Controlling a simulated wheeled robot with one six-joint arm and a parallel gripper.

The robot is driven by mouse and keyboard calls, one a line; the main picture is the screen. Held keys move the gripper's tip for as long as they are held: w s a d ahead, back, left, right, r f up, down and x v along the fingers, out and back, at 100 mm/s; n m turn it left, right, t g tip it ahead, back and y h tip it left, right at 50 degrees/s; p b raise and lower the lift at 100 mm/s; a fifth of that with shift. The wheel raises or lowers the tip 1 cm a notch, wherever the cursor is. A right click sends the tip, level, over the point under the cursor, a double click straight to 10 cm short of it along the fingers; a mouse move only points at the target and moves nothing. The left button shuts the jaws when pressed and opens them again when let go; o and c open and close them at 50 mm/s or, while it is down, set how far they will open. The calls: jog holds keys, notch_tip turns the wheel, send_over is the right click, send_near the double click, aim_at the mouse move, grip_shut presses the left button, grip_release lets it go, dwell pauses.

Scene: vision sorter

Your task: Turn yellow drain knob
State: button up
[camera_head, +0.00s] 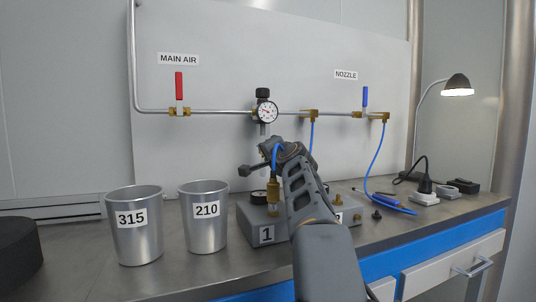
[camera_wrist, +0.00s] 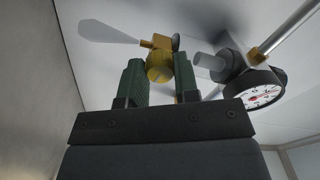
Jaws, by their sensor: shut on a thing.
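The yellow drain knob (camera_wrist: 160,74) shows in the wrist view between the two green fingers of my gripper (camera_wrist: 158,64). The fingers are shut on it from both sides. A brass-coloured fitting (camera_wrist: 160,43) sits just above the knob. In the head view my gripper (camera_head: 272,146) is raised below the pressure gauge (camera_head: 267,112), in front of the wall panel. My gripper and arm hide the knob there. The gauge also shows in the wrist view (camera_wrist: 262,94), to the right of the fingers.
A red-handled valve (camera_head: 179,90) and a blue-handled valve (camera_head: 365,98) sit on the pipe. Metal cups marked 315 (camera_head: 135,232) and 210 (camera_head: 205,225) stand at left. Grey box 1 (camera_head: 262,235) is under my arm. A lamp (camera_head: 457,83) stands at right.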

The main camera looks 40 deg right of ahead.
jog(key=o, duration=0.9)
jog(key=shift+v, duration=3.75)
